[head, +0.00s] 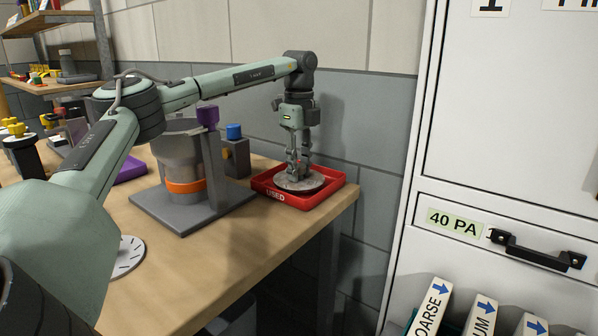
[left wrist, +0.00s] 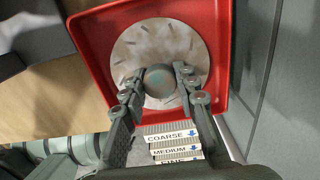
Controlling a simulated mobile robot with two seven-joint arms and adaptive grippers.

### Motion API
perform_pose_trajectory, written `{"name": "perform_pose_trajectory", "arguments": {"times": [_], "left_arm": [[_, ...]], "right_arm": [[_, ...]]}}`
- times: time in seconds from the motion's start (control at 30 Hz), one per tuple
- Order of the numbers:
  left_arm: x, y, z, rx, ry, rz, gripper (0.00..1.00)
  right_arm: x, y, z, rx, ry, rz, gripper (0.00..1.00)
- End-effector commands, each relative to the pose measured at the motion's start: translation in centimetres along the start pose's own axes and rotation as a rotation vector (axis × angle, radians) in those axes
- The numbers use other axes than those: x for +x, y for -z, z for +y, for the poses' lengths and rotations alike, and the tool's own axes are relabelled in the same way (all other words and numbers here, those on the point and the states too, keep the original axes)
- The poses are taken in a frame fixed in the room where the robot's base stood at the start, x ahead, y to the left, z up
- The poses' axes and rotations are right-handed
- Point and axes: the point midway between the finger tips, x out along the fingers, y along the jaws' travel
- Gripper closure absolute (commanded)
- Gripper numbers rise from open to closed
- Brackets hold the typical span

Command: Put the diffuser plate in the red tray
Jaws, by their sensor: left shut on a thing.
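The red tray (head: 332,191), marked "USED", sits at the right end of the wooden table. The diffuser plate (head: 312,184) is a round grey, stained disc with slots, and it is inside the tray's outline in both views. My left gripper (head: 298,172) points down over the tray. In the left wrist view, the gripper (left wrist: 160,82) is shut on the round knob (left wrist: 160,80) at the middle of the plate (left wrist: 193,45). The tray's red rim (left wrist: 223,60) surrounds the plate there. I cannot tell whether the plate touches the tray floor. My right gripper is out of view.
A grey burner stand (head: 180,165) with an orange band stands left of the tray. Another slotted disc (head: 127,256) lies at the table's front edge. A purple tray (head: 131,170) is behind. A white cabinet (head: 500,130) with a "40 PA" drawer stands at the right.

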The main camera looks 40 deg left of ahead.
Motion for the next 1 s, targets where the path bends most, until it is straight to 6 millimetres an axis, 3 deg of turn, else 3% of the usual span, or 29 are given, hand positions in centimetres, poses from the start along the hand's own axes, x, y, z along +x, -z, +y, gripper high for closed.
{"name": "perform_pose_trajectory", "arguments": {"times": [0.1, 0.4, 0.43, 0.57, 0.87, 1.0], "left_arm": [[1.2, 0.0, 0.1, 0.000, 0.000, 0.000, 1.00], [1.4, 0.0, 0.0, 0.000, 0.000, 0.001, 1.00], [1.4, 0.0, 0.0, 0.000, -0.001, 0.000, 0.67], [1.4, 0.0, 0.0, 0.000, -0.001, 0.000, 0.51], [1.3, 0.0, 0.0, 0.000, 0.000, 0.001, 0.50], [0.2, 0.0, -0.1, 0.001, 0.003, 0.001, 0.50]], "right_arm": [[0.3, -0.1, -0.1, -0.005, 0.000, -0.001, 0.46], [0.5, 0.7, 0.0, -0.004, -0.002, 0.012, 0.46], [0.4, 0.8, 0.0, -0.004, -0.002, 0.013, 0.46], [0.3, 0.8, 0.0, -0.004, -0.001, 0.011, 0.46], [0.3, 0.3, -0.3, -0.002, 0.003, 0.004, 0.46], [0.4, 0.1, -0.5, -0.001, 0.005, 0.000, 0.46]]}}
